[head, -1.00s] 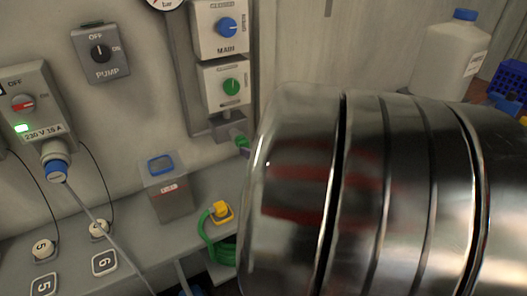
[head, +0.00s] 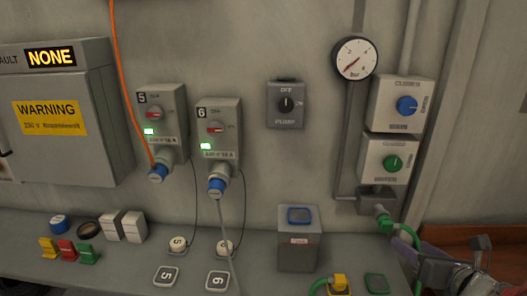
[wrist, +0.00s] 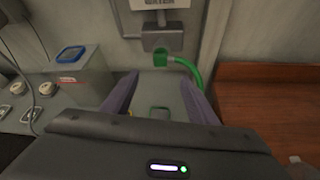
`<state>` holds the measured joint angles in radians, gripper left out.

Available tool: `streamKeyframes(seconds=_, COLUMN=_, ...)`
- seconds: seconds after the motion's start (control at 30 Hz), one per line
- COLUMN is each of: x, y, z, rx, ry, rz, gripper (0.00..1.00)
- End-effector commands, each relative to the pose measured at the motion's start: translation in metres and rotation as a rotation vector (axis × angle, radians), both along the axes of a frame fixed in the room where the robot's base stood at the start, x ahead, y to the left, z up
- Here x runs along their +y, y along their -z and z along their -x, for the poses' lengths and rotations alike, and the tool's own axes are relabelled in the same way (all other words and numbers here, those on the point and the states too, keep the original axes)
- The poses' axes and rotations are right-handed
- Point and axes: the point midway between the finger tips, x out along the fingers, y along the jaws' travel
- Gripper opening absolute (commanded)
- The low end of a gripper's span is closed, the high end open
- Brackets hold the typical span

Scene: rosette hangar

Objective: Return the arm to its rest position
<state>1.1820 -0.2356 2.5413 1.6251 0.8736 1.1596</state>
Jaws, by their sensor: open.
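My gripper (head: 404,240) shows at the lower right of the head view, beside the green hose (head: 386,232). In the wrist view its two purple fingers stand wide apart with nothing between them, so my gripper (wrist: 158,88) is open and empty. The green hose plug (wrist: 161,57) sits at the grey outlet block just beyond the fingers. The hose bends right and passes down behind the right finger; I cannot tell whether it touches.
Sockets 5 (head: 160,125) and 6 (head: 218,130) have cables plugged in. A pressure gauge (head: 355,58) and two valve boxes are on the wall. A brown wooden surface (wrist: 262,110) lies to the right.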

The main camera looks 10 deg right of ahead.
Motion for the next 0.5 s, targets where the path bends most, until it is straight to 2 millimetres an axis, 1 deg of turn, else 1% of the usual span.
streamKeyframes(seconds=0.07, x=0.003, y=0.000, z=-0.002, rx=0.002, ry=-0.013, rz=0.004, gripper=0.53)
streamKeyframes(seconds=0.13, x=0.011, y=0.000, z=-0.006, rx=0.006, ry=-0.047, rz=0.016, gripper=0.53)
streamKeyframes(seconds=0.17, x=0.017, y=0.000, z=-0.009, rx=0.009, ry=-0.071, rz=0.023, gripper=0.53)
streamKeyframes(seconds=0.23, x=0.035, y=0.001, z=-0.017, rx=0.019, ry=-0.146, rz=0.049, gripper=0.53)
streamKeyframes(seconds=0.27, x=0.045, y=0.002, z=-0.021, rx=0.022, ry=-0.186, rz=0.063, gripper=0.53)
streamKeyframes(seconds=0.37, x=0.086, y=0.004, z=-0.034, rx=0.039, ry=-0.353, rz=0.120, gripper=0.53)
streamKeyframes(seconds=0.4, x=0.104, y=0.005, z=-0.037, rx=0.044, ry=-0.428, rz=0.146, gripper=0.53)
streamKeyframes(seconds=0.47, x=0.132, y=0.008, z=-0.041, rx=0.053, ry=-0.543, rz=0.187, gripper=0.53)
streamKeyframes(seconds=0.5, x=0.150, y=0.009, z=-0.041, rx=0.058, ry=-0.618, rz=0.216, gripper=0.53)
